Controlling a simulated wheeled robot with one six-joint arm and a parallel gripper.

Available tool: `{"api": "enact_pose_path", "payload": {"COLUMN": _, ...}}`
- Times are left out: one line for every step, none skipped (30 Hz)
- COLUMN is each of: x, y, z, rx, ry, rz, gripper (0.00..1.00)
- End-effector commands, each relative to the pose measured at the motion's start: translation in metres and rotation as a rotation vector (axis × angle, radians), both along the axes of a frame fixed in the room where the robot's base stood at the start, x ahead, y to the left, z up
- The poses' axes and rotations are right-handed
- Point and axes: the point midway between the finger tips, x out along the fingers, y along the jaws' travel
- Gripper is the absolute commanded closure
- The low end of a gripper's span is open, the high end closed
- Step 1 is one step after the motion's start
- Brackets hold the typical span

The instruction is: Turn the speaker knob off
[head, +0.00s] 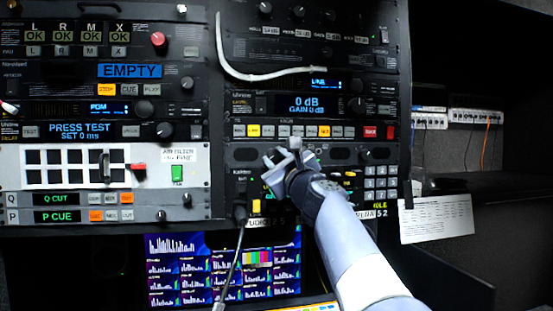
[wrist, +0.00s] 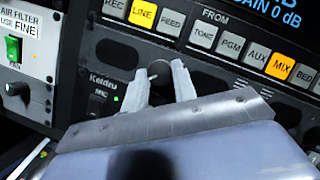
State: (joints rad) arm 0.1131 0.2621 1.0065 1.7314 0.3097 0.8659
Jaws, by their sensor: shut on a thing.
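My gripper (head: 281,157) is at the dark rack panel below the row of lit buttons in the head view. In the wrist view its two pale fingers (wrist: 160,76) are shut around a dark knob (wrist: 160,87) with a small light mark on it. I take this to be the speaker knob; no label for it can be read. In the head view the knob is hidden behind the gripper. The fingers and wrist body also hide the lower part of the knob in the wrist view.
The button row (head: 305,131) runs just above the gripper. A keypad (head: 381,183) is at the right. A green AIR FILTER switch (wrist: 13,49) is at the left. A white cable (head: 255,77) hangs over the upper panels, and a dark cable (head: 232,260) hangs below.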

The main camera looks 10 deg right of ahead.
Motion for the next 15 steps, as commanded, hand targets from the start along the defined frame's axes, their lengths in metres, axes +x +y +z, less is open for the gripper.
{"api": "enact_pose_path", "payload": {"x": -0.0005, "y": -0.0001, "z": 0.0012, "rx": -0.001, "ry": -0.002, "rz": -0.001, "gripper": 0.96}}
{"api": "enact_pose_path", "payload": {"x": -0.0005, "y": -0.0001, "z": 0.0012, "rx": -0.001, "ry": -0.002, "rz": -0.001, "gripper": 0.96}}
{"api": "enact_pose_path", "payload": {"x": -0.0005, "y": -0.0001, "z": 0.0012, "rx": -0.001, "ry": -0.002, "rz": -0.001, "gripper": 0.96}}
{"api": "enact_pose_path", "payload": {"x": -0.0005, "y": -0.0001, "z": 0.0012, "rx": -0.001, "ry": -0.002, "rz": -0.001, "gripper": 0.96}}
{"api": "enact_pose_path", "payload": {"x": -0.0005, "y": -0.0001, "z": 0.0012, "rx": -0.001, "ry": -0.002, "rz": -0.002, "gripper": 0.96}}
{"api": "enact_pose_path", "payload": {"x": -0.0005, "y": -0.0001, "z": 0.0011, "rx": -0.001, "ry": -0.002, "rz": -0.002, "gripper": 0.73}}
{"api": "enact_pose_path", "payload": {"x": -0.0005, "y": -0.0001, "z": 0.0011, "rx": -0.001, "ry": -0.002, "rz": -0.002, "gripper": 0.71}}
{"api": "enact_pose_path", "payload": {"x": -0.0005, "y": -0.0001, "z": 0.001, "rx": -0.001, "ry": -0.002, "rz": -0.002, "gripper": 0.68}}
{"api": "enact_pose_path", "payload": {"x": -0.0004, "y": -0.0001, "z": 0.0009, "rx": -0.001, "ry": -0.002, "rz": -0.001, "gripper": 0.65}}
{"api": "enact_pose_path", "payload": {"x": -0.0004, "y": -0.0001, "z": 0.0008, "rx": -0.001, "ry": -0.002, "rz": -0.001, "gripper": 0.62}}
{"api": "enact_pose_path", "payload": {"x": -0.0003, "y": -0.0001, "z": 0.0007, "rx": -0.001, "ry": -0.002, "rz": -0.001, "gripper": 0.6}}
{"api": "enact_pose_path", "payload": {"x": -0.0003, "y": -0.0002, "z": 0.0006, "rx": -0.001, "ry": -0.002, "rz": -0.001, "gripper": 0.57}}
{"api": "enact_pose_path", "payload": {"x": -0.0002, "y": -0.0001, "z": 0.0006, "rx": -0.001, "ry": -0.002, "rz": -0.001, "gripper": 0.54}}
{"api": "enact_pose_path", "payload": {"x": -0.0002, "y": -0.0001, "z": 0.0005, "rx": 0.0, "ry": -0.001, "rz": -0.001, "gripper": 0.52}}
{"api": "enact_pose_path", "payload": {"x": -0.0001, "y": -0.0001, "z": 0.0004, "rx": 0.0, "ry": -0.001, "rz": -0.001, "gripper": 0.52}}
